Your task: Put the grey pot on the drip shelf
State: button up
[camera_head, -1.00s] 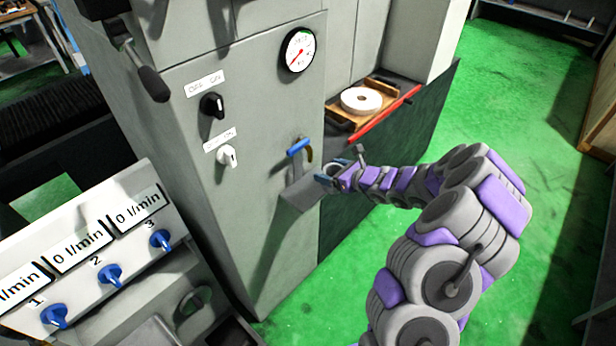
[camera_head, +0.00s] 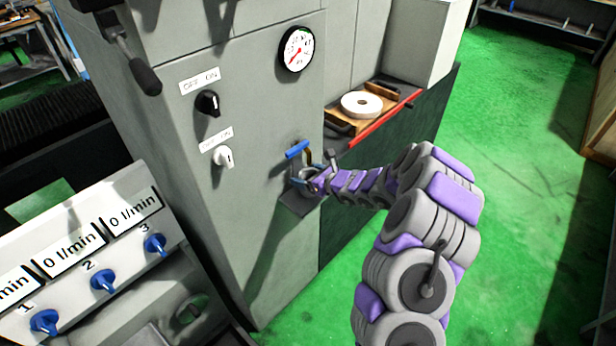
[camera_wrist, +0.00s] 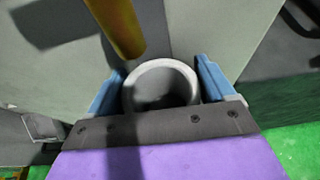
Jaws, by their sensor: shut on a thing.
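The grey pot (camera_wrist: 162,66) is a round, open-topped cup between the blue fingers of my gripper (camera_wrist: 160,72) in the wrist view. My gripper is shut on it. In the head view my gripper (camera_head: 306,179) is close to the grey cabinet front, just below the blue-handled tap (camera_head: 297,149). The pot is mostly hidden there. The drip shelf (camera_head: 296,204) is a small grey ledge on the cabinet under the tap, partly hidden by my gripper. The pot is over the shelf area; I cannot tell whether it touches it. The brass spout (camera_wrist: 118,26) is just beyond the pot.
A gauge (camera_head: 297,49) and two switches are on the cabinet (camera_head: 255,230). A grinding wheel (camera_head: 361,104) lies on a wooden board at the right, behind a red bar (camera_head: 385,119). A panel with blue knobs (camera_head: 104,280) is at lower left. Green floor is open at right.

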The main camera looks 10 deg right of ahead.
jog(key=shift+a+f, duration=0.15)
jog(key=shift+a, duration=0.45)
jog(key=o, duration=0.7)
jog(key=shift+o, duration=1.3)
jog(key=shift+d+f, duration=0.1)
jog(key=shift+d, duration=0.5)
jog(key=shift+r, duration=0.35)
jog(key=p+v, duration=0.3)
jog(key=v, duration=0.9)
jog(key=s+a+r+n+g+y, duration=0.3)
jog(key=s+a+r+n, duration=0.2)
jog(key=a+r+n, duration=0.45)
jog(key=s+a+r+n+g, duration=0.3)
jog(key=s+a+n, duration=0.2)
jog(key=s+a, duration=0.15)
jog(key=s+a+r+n+g, duration=0.3)
jog(key=s+a+n, duration=0.15)
jog(key=s, duration=0.25)
jog(key=s+d+n+g+h, duration=0.25)
jog(key=s+n+h, duration=0.3)
jog(key=s, duration=0.95)
jog(key=s+d+n+g+h, duration=0.1)
jog(key=s+d+n+h, duration=0.3)
jog(key=s+d, duration=0.6)
jog(key=shift+d+h, duration=0.5)
jog(key=shift+h, duration=0.25)
